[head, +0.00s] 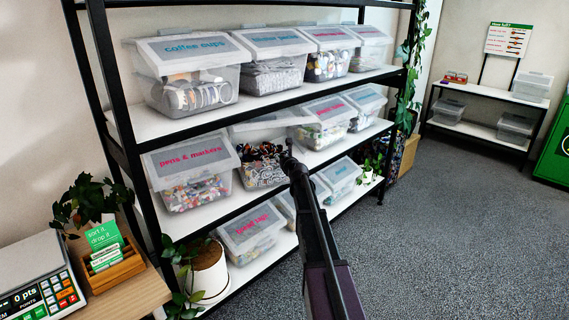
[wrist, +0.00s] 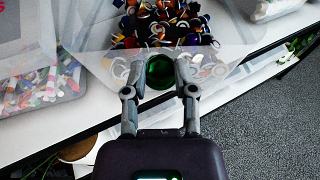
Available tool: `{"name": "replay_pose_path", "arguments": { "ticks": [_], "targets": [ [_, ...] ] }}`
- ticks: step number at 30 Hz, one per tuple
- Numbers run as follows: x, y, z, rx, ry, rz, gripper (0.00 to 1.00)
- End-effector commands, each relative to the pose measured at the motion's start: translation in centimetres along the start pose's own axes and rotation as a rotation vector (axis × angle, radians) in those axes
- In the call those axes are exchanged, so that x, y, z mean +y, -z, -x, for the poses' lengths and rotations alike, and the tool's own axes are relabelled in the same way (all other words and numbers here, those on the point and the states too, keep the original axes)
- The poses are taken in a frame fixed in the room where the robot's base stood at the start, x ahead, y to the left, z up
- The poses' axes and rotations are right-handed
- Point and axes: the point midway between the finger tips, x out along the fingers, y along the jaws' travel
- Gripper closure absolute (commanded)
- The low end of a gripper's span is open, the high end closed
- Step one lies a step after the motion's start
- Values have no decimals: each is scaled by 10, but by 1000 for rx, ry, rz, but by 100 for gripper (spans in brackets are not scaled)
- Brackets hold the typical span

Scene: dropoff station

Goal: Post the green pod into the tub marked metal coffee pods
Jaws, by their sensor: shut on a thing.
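My gripper (wrist: 160,74) is shut on the green pod (wrist: 160,72), a small round dark-green thing between the two fingertips in the wrist view. In the head view my gripper (head: 289,158) is at the front right of an open clear tub (head: 240,172) on the middle shelf; the pod cannot be made out there. This tub is full of small dark, orange and white pieces that look like pods. Its lid (head: 262,120) looks raised, and I cannot read its label. In the wrist view the pod appears at the near side of the tub's contents (wrist: 165,22).
A closed tub marked pens & markers (head: 188,158) stands to the left, and a pink-labelled tub (head: 325,118) to the right. More tubs fill the upper shelf (head: 240,106) and lower shelf. A potted plant (head: 207,270) stands lower left. The grey floor (head: 440,240) at right is clear.

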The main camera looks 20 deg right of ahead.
Motion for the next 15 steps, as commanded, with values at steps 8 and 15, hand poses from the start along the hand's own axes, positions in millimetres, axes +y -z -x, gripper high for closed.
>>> {"name": "replay_pose_path", "arguments": {
  "ticks": [8, 15],
  "targets": [
    [-1, -3, -30, 0, 0, 1, 75],
    [-1, -5, -54, 0, 0, 0, 75]
  ]
}}
